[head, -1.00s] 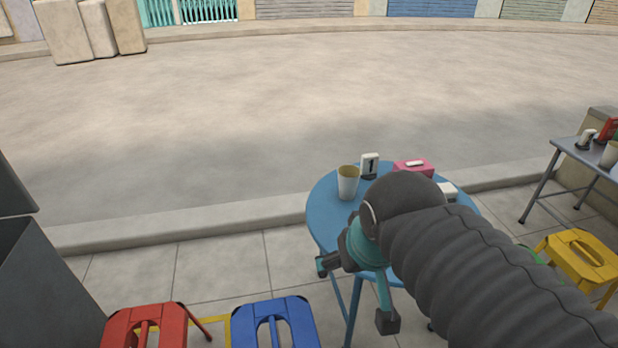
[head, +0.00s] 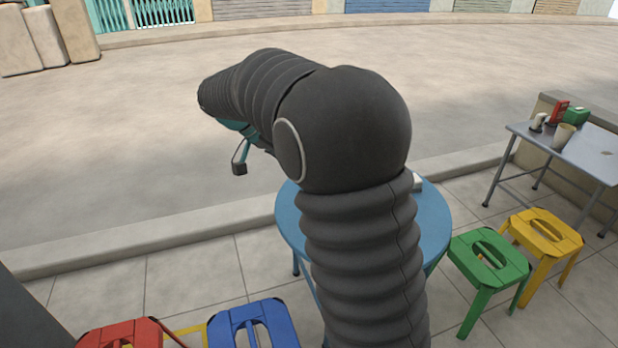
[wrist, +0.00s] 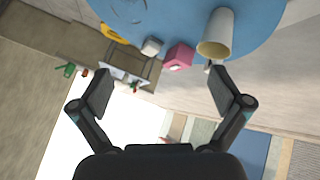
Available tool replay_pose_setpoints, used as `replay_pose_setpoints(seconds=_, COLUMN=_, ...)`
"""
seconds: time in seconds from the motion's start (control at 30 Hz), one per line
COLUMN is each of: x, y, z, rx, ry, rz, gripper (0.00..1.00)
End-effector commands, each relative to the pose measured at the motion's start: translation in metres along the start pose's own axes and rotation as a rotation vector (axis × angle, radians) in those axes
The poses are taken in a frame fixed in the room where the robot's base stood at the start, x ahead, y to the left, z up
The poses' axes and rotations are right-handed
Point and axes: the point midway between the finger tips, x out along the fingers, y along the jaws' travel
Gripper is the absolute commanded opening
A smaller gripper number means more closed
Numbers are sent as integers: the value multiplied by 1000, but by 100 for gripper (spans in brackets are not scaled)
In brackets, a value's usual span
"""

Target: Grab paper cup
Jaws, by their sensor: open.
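A white paper cup with a tan inside (wrist: 220,32) stands on the blue round table (wrist: 180,15) in the wrist view, near the table's edge. In the head view my arm hides the cup, and the table (head: 437,222) shows only around the arm. My gripper (wrist: 161,76) is open and empty, its two fingers wide apart. The cup lies beyond the right finger in the wrist view, apart from it. In the head view one fingertip (head: 239,168) shows left of the table, above the street.
A pink box (wrist: 179,56) and a white box (wrist: 152,46) sit near the cup. Red (head: 122,334), blue (head: 240,322), green (head: 490,256) and yellow (head: 543,234) stools surround the table. A metal table (head: 590,155) at right holds another cup (head: 563,136).

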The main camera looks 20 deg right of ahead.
Motion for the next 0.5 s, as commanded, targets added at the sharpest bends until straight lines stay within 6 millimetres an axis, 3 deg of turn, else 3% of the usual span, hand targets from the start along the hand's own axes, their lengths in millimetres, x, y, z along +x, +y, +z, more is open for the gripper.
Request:
replay_pose_setpoints(seconds=0.03, x=5, y=-19, z=-2, rx=40, ry=30, rz=33, gripper=100)
replay_pose_setpoints(seconds=0.3, x=23, y=-99, z=-9, rx=334, ry=241, rz=154, gripper=100)
replay_pose_setpoints(seconds=0.5, x=32, y=-138, z=-4, rx=501, ry=377, rz=180, gripper=100)
